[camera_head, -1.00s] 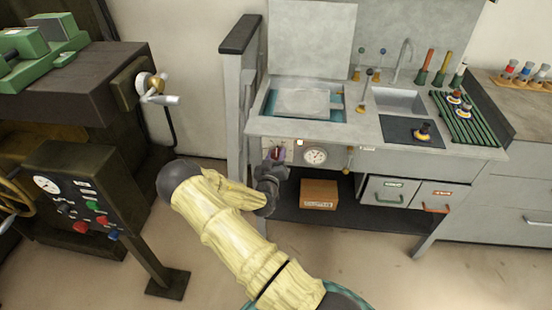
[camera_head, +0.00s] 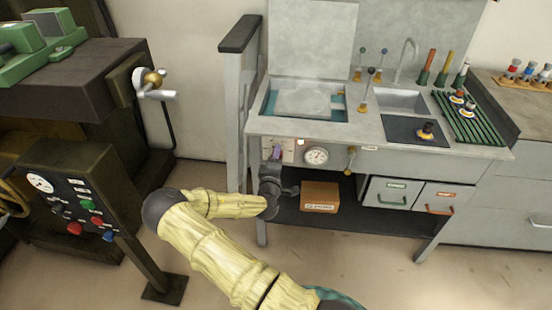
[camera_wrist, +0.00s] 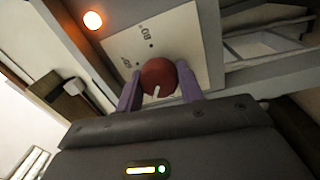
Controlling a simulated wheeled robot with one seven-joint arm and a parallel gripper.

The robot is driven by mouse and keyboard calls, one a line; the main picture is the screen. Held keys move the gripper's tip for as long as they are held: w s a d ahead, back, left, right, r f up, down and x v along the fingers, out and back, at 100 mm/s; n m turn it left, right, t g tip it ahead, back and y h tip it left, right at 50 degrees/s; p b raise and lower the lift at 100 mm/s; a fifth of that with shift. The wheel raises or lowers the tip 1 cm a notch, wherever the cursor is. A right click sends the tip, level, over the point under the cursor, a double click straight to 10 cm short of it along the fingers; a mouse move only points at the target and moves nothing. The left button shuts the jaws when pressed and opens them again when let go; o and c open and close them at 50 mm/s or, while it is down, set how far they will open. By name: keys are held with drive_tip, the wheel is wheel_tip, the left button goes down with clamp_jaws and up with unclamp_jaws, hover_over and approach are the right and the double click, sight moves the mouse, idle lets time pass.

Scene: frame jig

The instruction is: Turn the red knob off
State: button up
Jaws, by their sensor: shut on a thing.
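The red knob (camera_wrist: 158,77) with a white pointer line sits on a pale marked plate (camera_wrist: 188,37) in the wrist view. My gripper (camera_wrist: 158,92) has its two purple fingers on either side of the knob and is shut on it. In the head view my gripper (camera_head: 277,154) reaches up to the plate (camera_head: 289,146) on the bench front, and its fingers mostly hide the knob there. The markings on the plate are too small to read surely. An orange-lit lamp (camera_wrist: 93,20) glows beside the plate.
A cardboard box (camera_head: 320,196) stands on the dark shelf below. A dark control panel (camera_head: 75,195) stands at the left, with open floor between.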

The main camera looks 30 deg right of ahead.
drive_tip(key=n, duration=0.3)
drive_tip(key=shift+f+b, duration=0.15)
drive_tip(key=shift+b, duration=0.15)
drive_tip(key=shift+n+y+b, duration=0.3)
drive_tip(key=shift+n+b, duration=0.1)
drive_tip(key=shift+n, duration=1.8)
drive_tip(key=o, duration=1)
drive_tip(key=shift+c, duration=0.2)
drive_tip(key=shift+s, duration=0.1)
drive_tip(key=v, duration=1.7)
drive_tip(key=shift+f, duration=0.15)
drive_tip(key=shift+s+a, duration=0.1)
drive_tip(key=shift+s, duration=0.05)
